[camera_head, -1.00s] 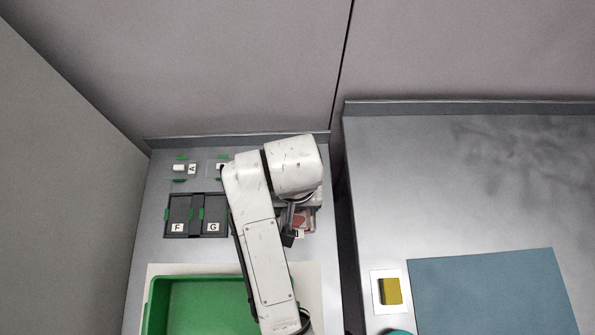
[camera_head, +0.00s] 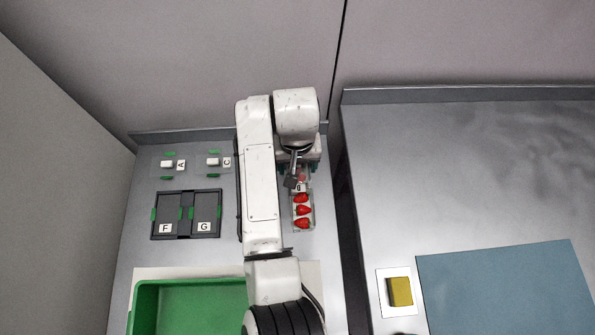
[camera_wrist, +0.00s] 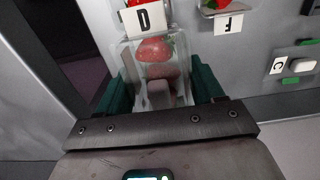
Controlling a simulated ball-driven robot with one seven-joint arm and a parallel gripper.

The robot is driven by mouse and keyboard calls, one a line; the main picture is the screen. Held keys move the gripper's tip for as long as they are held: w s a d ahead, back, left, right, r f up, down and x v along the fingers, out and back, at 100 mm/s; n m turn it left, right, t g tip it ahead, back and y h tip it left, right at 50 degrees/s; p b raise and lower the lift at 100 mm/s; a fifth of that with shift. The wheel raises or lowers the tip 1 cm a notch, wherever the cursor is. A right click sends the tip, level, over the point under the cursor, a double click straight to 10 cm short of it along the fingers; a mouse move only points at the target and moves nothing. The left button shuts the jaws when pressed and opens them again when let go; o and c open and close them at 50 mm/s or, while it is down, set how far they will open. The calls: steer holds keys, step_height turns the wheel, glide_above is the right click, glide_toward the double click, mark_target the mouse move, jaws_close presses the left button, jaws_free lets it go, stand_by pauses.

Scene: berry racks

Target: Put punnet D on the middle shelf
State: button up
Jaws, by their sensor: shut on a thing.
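My gripper (camera_wrist: 160,92) is shut on a clear punnet holding red strawberries, punnet D (camera_wrist: 178,48). Its green fingers are on either side of the punnet in the wrist view. A white card marked D (camera_wrist: 150,20) stands just beyond the held strawberries. In the head view my gripper (camera_head: 299,166) is above the right part of the left counter, partly hidden by my arm. A clear container with several strawberries (camera_head: 303,211) shows just in front of it; I cannot tell whether it is part of punnet D. I cannot identify the middle shelf.
Dark trays F (camera_head: 166,241) and G (camera_head: 205,239) and small fittings A (camera_head: 166,164) and C (camera_head: 213,162) are left of my arm. A green crate (camera_head: 141,312) stands in front. Right, across a gap, lie a yellow block (camera_head: 400,291) and blue mat (camera_head: 500,295).

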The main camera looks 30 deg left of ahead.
mark_target(298, 169)
steer(key=shift+w+a+f+b, duration=0.2)
steer(key=shift+w+f+b, duration=0.3)
steer(key=shift+f+b, duration=0.4)
step_height(298, 169, down, 2)
steer(key=b, duration=0.3)
steer(key=shift+f+b, duration=0.2)
steer(key=shift+b, duration=0.15)
steer(key=shift+f, duration=0.15)
steer(key=o, duration=1.1)
